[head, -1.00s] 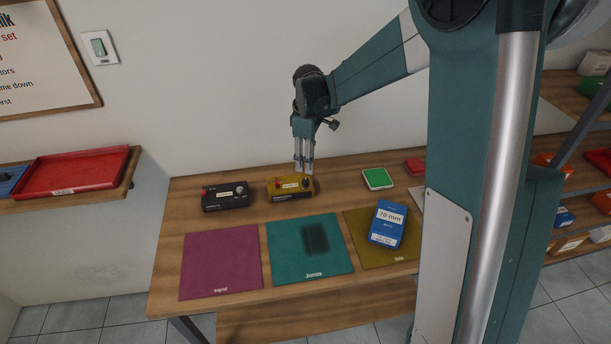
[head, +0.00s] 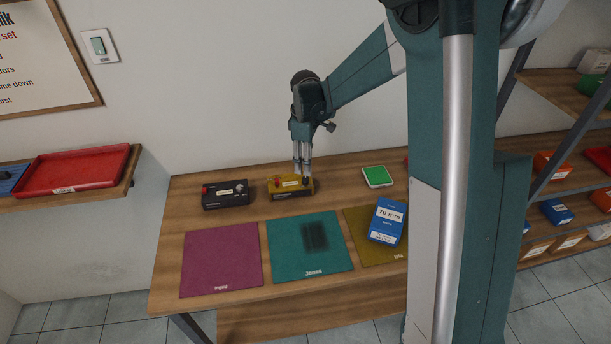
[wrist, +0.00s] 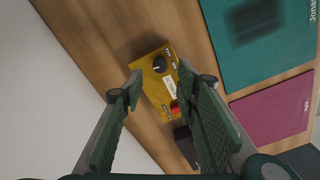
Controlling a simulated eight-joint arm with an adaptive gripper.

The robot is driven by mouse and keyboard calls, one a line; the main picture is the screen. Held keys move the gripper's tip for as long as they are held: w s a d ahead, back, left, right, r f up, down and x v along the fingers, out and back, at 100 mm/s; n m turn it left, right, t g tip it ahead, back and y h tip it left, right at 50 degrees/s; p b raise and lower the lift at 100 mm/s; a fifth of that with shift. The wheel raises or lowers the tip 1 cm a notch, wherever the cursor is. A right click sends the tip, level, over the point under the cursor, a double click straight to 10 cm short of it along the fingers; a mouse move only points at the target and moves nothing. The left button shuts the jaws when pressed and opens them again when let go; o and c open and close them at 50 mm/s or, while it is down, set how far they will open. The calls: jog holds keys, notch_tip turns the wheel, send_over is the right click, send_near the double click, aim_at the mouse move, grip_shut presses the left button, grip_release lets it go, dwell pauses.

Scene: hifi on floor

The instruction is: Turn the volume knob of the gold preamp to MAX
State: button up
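The gold preamp (head: 288,190) sits toward the back of the table. In the wrist view the preamp (wrist: 155,88) shows a round black knob (wrist: 159,65) with a light mark, small dark labels beside it, and a red part (wrist: 174,107) at its other end. My gripper (head: 303,181) points down at the right end of the preamp and hides the knob in the head view. In the wrist view the gripper (wrist: 160,82) has its two fingers apart with nothing between the tips. I cannot tell whether they touch the preamp.
A black unit (head: 225,195) stands left of the preamp. A green-topped square (head: 377,177) lies to the right. Magenta (head: 221,260) and teal (head: 310,258) mats lie in front, with a blue box (head: 387,223) on an olive mat (head: 362,250). The wall is close behind.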

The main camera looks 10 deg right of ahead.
aim_at(305, 178)
jog(key=shift+f, duration=3.15)
jog(key=c, duration=0.9)
